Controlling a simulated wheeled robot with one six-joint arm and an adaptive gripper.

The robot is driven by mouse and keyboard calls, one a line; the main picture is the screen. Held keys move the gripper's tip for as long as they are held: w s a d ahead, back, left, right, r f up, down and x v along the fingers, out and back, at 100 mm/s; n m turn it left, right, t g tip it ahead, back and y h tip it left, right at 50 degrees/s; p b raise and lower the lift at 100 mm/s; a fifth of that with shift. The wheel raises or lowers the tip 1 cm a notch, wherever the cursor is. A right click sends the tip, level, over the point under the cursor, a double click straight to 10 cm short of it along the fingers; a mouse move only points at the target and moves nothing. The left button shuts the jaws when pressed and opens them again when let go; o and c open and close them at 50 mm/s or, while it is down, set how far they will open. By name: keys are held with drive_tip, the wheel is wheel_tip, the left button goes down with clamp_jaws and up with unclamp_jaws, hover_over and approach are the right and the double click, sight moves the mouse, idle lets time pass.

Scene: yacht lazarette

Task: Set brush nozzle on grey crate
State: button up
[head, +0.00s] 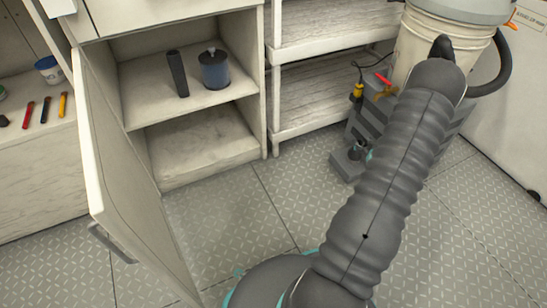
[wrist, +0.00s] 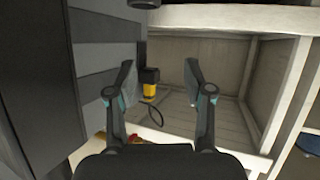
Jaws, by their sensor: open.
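The slatted grey crate (head: 366,122) stands on the floor below the pale bucket, partly hidden by my arm; its slatted side seems to show at the left of the wrist view (wrist: 88,55). I cannot clearly make out a brush nozzle. A small dark piece (head: 357,150) shows low by the crate in the head view, and a dark end (wrist: 145,3) at the top edge of the wrist view; I cannot tell what either is. My gripper (wrist: 160,75) is open, with nothing held between its fingers; in the head view it is mostly hidden behind my arm.
A yellow tool with a cord (head: 358,90) and a red-handled piece (head: 384,79) are by the pale bucket (head: 432,50). An open cabinet door (head: 125,170) juts out left. A dark upright tube (head: 178,74) and blue canister (head: 214,70) stand inside. The middle floor is clear.

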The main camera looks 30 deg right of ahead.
drive_tip(key=w+a+r+n+g, duration=0.1)
drive_tip(key=w+a+r, duration=0.2)
drive_tip(key=a+r, duration=0.35)
drive_tip(key=w+a+r+g, duration=0.1)
drive_tip(key=w+a+r, duration=0.25)
drive_tip(key=r, duration=0.65)
drive_tip(key=s+a+r+g, duration=0.1)
drive_tip(key=a+r+g, duration=0.1)
drive_tip(key=a+r, duration=0.85)
drive_tip(key=s+a+r+n+g+y, duration=0.1)
drive_tip(key=s+a+r, duration=0.2)
drive_tip(key=s+a, duration=0.35)
drive_tip(key=s+a+r+y, duration=0.1)
drive_tip(key=s+a+r, duration=0.25)
drive_tip(key=a, duration=0.55)
drive_tip(key=s+a+r+n+g+y, duration=0.1)
drive_tip(key=s+a+y, duration=0.2)
drive_tip(key=s+a, duration=0.9)
drive_tip(key=s, duration=0.2)
drive_tip(key=shift+s+r+g, duration=0.35)
drive_tip(key=shift+g, duration=0.05)
